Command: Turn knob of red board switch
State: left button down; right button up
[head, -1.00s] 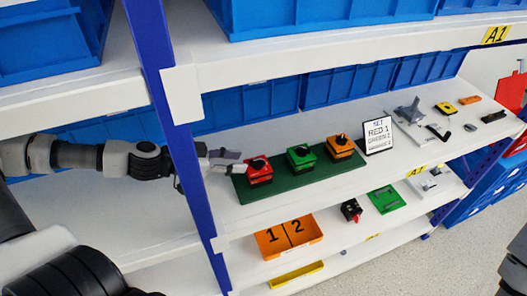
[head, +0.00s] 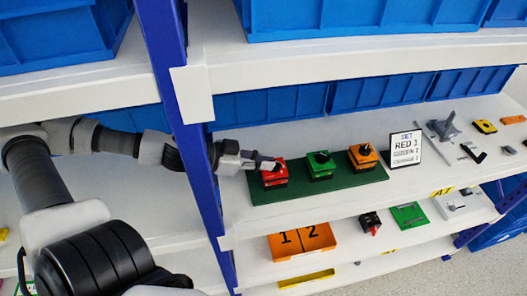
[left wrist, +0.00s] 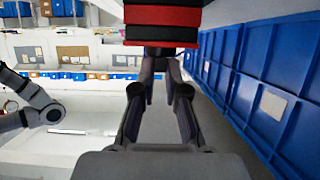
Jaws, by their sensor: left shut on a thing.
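The red switch (head: 274,175) is a red box with a dark knob on top, at the left end of a green board (head: 330,185) on the middle shelf. My left gripper (head: 272,165) reaches in from the left and is shut on the knob. In the left wrist view, the fingers (left wrist: 160,68) close on the dark knob (left wrist: 160,51) under the red and black body (left wrist: 160,22). The knob's pointer is hidden by the fingers. A sign (head: 405,148) to the right of the board reads "SET RED 1", with smaller lines below. My right gripper is not in view.
A green switch (head: 320,165) and an orange switch (head: 363,157) stand on the same board. A blue upright (head: 195,150) stands close beside my left arm. Blue bins line the shelf's back.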

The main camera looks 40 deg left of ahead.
pick_arm(q)
jog(key=shift+s+d+f+n+y+b, duration=0.1)
jog(key=shift+d+f+n+y+b, duration=0.05)
jog(key=shift+n+y+b, duration=0.2)
jog(key=shift+n+t+y, duration=0.35)
jog(key=shift+t, duration=0.15)
jog(key=shift+r, duration=0.2)
jog(key=c, duration=1.2)
grip_release()
jog(key=shift+d, duration=0.1)
jog(key=shift+w+d+f, duration=0.1)
jog(key=shift+w+d, duration=0.1)
jog(key=shift+w, duration=0.15)
jog(key=shift+s+a, duration=0.2)
